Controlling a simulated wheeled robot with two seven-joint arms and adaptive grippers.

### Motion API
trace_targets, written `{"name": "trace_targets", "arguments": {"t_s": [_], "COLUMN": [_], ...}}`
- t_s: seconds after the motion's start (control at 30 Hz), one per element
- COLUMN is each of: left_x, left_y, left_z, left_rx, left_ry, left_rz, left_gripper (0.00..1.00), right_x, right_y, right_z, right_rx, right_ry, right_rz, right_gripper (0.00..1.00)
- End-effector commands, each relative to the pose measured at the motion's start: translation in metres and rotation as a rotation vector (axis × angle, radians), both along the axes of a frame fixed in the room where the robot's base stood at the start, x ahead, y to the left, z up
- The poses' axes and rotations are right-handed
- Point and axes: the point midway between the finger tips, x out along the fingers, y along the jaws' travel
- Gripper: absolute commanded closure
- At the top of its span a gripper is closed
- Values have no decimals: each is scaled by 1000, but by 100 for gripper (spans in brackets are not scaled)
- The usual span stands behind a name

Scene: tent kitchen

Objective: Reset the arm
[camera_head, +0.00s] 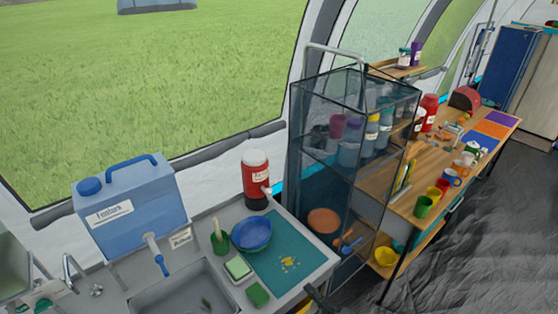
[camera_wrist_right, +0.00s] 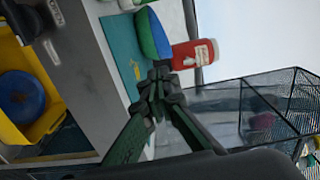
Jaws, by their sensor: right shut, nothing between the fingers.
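My right gripper (camera_head: 313,292) shows as a small dark shape at the bottom of the head view, by the front right corner of the counter. In the right wrist view the right gripper (camera_wrist_right: 159,78) has its dark green fingers together, with nothing between them. Behind the fingertips in that view are a blue and green bowl (camera_wrist_right: 152,34) and a red and white jug (camera_wrist_right: 195,54). I do not see my left gripper.
The counter holds a blue water container (camera_head: 130,212), a sink (camera_head: 185,292), a blue bowl (camera_head: 251,234), a teal mat (camera_head: 290,250) and a red jug (camera_head: 256,172). A mesh shelf (camera_head: 350,85) stands right of it. A wooden table (camera_head: 400,205) with cups is beyond. Dark floor (camera_head: 480,245) is clear at right.

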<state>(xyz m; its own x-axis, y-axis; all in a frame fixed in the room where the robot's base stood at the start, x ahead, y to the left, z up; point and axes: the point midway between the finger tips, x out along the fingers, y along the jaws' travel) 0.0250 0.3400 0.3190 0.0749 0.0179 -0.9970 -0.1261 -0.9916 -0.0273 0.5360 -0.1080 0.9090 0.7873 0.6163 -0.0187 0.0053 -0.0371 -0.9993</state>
Motion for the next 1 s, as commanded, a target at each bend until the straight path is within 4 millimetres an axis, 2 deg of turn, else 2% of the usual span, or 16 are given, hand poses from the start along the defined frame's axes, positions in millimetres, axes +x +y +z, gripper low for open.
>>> {"name": "trace_targets", "arguments": {"t_s": [0.17,0.3,0.47,0.57,0.67,0.7,0.77,0.8,0.87,0.9,0.97,1.0], "left_x": [14,21,7,-3,-5,-5,-5,-5,-4,-3,-1,0], "left_y": [-1,-1,0,0,0,0,0,0,0,0,0,0], "left_z": [0,1,0,0,-1,-1,-1,-1,-1,-1,0,0], "left_rx": [-1,-1,0,1,1,1,1,1,1,1,0,0], "left_ry": [-17,-24,-8,4,8,8,8,8,7,6,3,1], "left_rz": [-3,-6,-2,0,0,0,0,0,0,0,-1,-1], "left_gripper": [36,36,36,36,36,36,36,36,36,36,36,36], "right_x": [7,11,12,8,-3,-11,-26,-37,-58,-74,-99,-118], "right_y": [-10,-26,-50,-71,-99,-111,-130,-142,-159,-170,-185,-194], "right_z": [-30,-61,-108,-148,-200,-225,-263,-287,-322,-345,-377,-398], "right_rx": [-77,-157,-282,-383,-519,-583,-680,-745,-837,-897,-982,-1037], "right_ry": [2,9,24,44,77,96,125,144,180,205,240,264], "right_rz": [-26,-56,-94,-118,-135,-138,-136,-128,-111,-95,-65,-39], "right_gripper": [100,100,100,100,100,100,100,100,100,100,100,100]}}
